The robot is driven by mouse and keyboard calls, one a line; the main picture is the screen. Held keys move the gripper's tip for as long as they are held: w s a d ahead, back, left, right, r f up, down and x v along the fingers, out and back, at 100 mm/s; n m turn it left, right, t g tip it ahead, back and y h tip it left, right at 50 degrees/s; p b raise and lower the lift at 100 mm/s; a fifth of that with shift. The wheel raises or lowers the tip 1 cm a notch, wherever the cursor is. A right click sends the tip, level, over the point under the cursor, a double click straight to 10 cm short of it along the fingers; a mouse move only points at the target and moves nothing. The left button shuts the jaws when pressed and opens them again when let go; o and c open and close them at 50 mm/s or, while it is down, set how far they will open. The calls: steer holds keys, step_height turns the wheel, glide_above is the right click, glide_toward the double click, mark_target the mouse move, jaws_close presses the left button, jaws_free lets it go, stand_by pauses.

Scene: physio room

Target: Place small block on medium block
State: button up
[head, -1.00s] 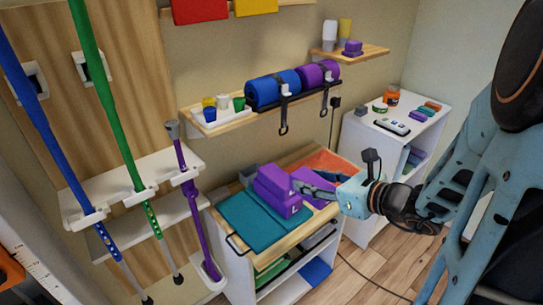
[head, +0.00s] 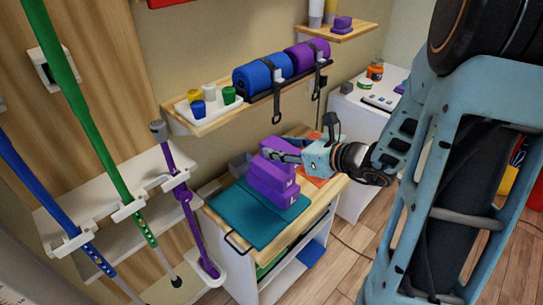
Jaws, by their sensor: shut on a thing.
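A stack of purple blocks stands on a teal mat (head: 232,222) on the wooden-topped cart. The bottom block is the large block (head: 275,194), and the medium block (head: 272,174) lies on it. My gripper (head: 272,154) reaches in from the right and is shut on the small block (head: 276,143), also purple, at the top of the stack. The fingers partly hide the small block and its lower side. I cannot tell whether it touches the medium block.
A wall shelf behind holds a tray of coloured cups (head: 208,106), a blue roll (head: 262,74) and a purple roll (head: 306,55), with straps hanging down. A grey item (head: 240,165) sits left of the stack. A rack with poles (head: 110,205) stands at left. The mat's front is clear.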

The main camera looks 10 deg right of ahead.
mark_target(276, 142)
steer(key=w, duration=0.1)
steer(key=w+f, duration=0.1)
steer(key=w, duration=0.1)
steer(key=w+f, duration=0.1)
steer(key=w, duration=0.1)
steer(key=shift+a+p, duration=0.1)
steer(key=shift+p, duration=0.25)
steer(key=w+f, duration=0.2)
steer(key=f, duration=0.1)
steer(key=w+f, duration=0.2)
steer(key=w, duration=0.1)
steer(key=shift+f+p, duration=0.3)
steer(key=shift+f, duration=0.1)
steer(key=shift+w+f, duration=0.2)
steer(key=shift+f, duration=1.6)
steer(key=shift+f, duration=0.2)
steer(key=o, duration=1.1)
steer(key=shift+o, duration=0.2)
steer(key=shift+r, duration=0.1)
